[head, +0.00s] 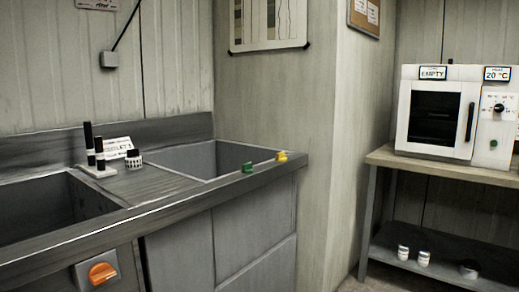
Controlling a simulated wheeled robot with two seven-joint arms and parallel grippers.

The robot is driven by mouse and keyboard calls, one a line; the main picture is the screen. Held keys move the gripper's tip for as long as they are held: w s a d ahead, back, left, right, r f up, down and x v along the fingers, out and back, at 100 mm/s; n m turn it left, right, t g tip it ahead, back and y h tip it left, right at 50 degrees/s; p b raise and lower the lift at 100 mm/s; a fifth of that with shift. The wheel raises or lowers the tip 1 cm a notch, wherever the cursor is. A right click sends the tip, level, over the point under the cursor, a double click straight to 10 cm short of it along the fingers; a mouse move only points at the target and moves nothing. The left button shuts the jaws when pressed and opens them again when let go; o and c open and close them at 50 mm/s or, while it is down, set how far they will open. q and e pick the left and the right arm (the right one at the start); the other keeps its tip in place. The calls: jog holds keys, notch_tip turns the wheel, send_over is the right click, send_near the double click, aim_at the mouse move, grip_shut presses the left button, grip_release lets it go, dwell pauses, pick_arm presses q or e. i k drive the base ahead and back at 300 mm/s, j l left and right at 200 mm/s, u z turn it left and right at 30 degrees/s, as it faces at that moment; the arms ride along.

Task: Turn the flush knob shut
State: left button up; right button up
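An orange knob (102,272) sits on a pale square plate on the front of the sink unit, at the lower left. Its grip looks roughly level, tilted slightly. No label on it can be read, so I cannot tell for sure that it is the flush knob. A small green knob or tap (247,167) and a yellow one (281,156) stand on the right front rim of the sink counter. Neither of my grippers is in view.
An oven (437,112) stands on a bench at the right.

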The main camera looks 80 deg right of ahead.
aim_at(248, 168)
jog(key=l+z, duration=0.15)
jog(key=z, duration=0.3)
jog(key=k+l+z, duration=0.1)
jog(key=z, duration=0.4)
jog(key=l+z, duration=0.2)
jog(key=z, duration=0.25)
jog(key=l+z, duration=0.15)
jog(key=z, duration=0.3)
jog(key=i+l+z, duration=0.1)
jog(key=z, duration=0.4)
